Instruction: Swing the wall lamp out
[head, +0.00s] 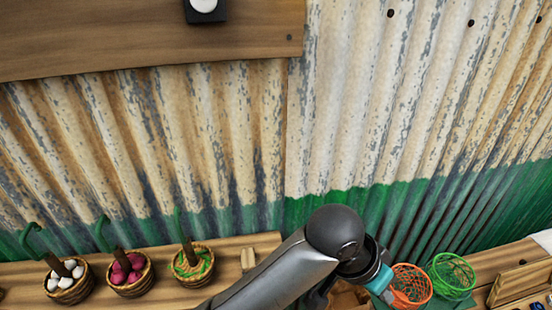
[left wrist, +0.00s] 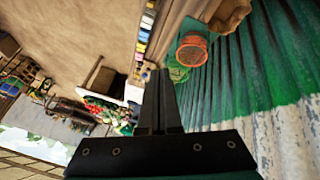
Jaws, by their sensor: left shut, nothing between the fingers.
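No wall lamp that I can make out for sure shows in either view. A white round piece on a black plate (head: 205,8) is cut off by the top edge of the head view, on a wooden board; I cannot tell what it is. My left arm reaches in from the bottom of the head view. Its teal-banded gripper (head: 381,279) is low, just left of an orange basket, with the fingertips not clear there. In the left wrist view its fingers (left wrist: 160,80) are together and empty. My right gripper is not in view.
The corrugated wall (head: 350,110) stands behind a wooden counter (head: 225,248). Several small filled baskets (head: 131,280) stand at left. An orange wire basket (head: 411,284) and a green one (head: 452,275) sit close to my left gripper. The wall's middle is clear.

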